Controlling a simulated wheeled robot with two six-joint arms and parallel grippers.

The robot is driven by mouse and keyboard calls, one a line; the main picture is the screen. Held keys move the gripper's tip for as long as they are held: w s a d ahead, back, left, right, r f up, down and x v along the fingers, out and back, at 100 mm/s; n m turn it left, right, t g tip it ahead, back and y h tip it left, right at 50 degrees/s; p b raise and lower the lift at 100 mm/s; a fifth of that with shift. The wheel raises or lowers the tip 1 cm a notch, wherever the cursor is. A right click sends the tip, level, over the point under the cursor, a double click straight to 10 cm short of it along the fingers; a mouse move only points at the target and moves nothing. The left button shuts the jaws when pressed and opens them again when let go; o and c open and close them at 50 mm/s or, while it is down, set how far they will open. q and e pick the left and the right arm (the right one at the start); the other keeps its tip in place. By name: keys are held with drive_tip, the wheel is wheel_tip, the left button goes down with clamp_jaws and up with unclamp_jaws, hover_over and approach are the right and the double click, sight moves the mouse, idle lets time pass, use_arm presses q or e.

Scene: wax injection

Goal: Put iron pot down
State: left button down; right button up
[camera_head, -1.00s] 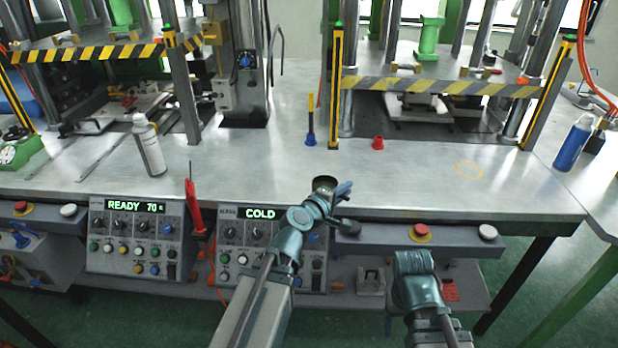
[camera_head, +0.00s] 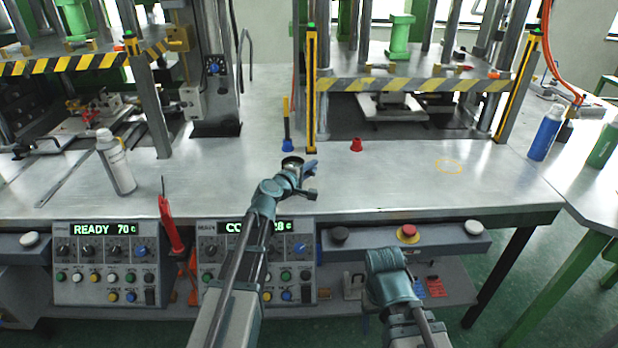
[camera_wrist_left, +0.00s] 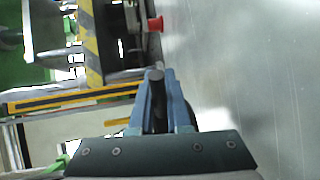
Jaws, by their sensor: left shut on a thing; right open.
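The small dark iron pot (camera_head: 292,161) is in the head view, above or on the metal table near its middle; I cannot tell if it touches the surface. My left gripper (camera_head: 308,168) is at its right side, shut on its handle. In the left wrist view the blue fingers (camera_wrist_left: 158,100) close around the dark handle (camera_wrist_left: 156,76); the pot's bowl is hardly visible there. My right gripper (camera_head: 385,275) is low in front of the table edge, empty; its fingers are hard to make out.
A white bottle (camera_head: 116,165) stands left, a blue bottle (camera_head: 546,132) right. A striped press (camera_head: 410,85) stands behind.

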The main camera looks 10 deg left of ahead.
sight(311, 185)
use_arm(q)
drive_tip(key=shift+f+b, duration=1.65)
drive_tip(key=shift+f, duration=0.1)
drive_tip(key=shift+f, duration=0.15)
drive_tip(key=c, duration=1.2)
unclamp_jaws()
drive_tip(key=shift+o, duration=0.2)
drive_tip(key=shift+s+r, duration=0.15)
drive_tip(key=shift+r, duration=0.15)
drive_tip(key=p+v, duration=0.2)
drive_tip(key=v, duration=0.9)
drive_tip(key=shift+s+a+p, duration=0.1)
drive_tip(key=shift+s+p, duration=0.2)
drive_tip(key=shift+s, duration=0.05)
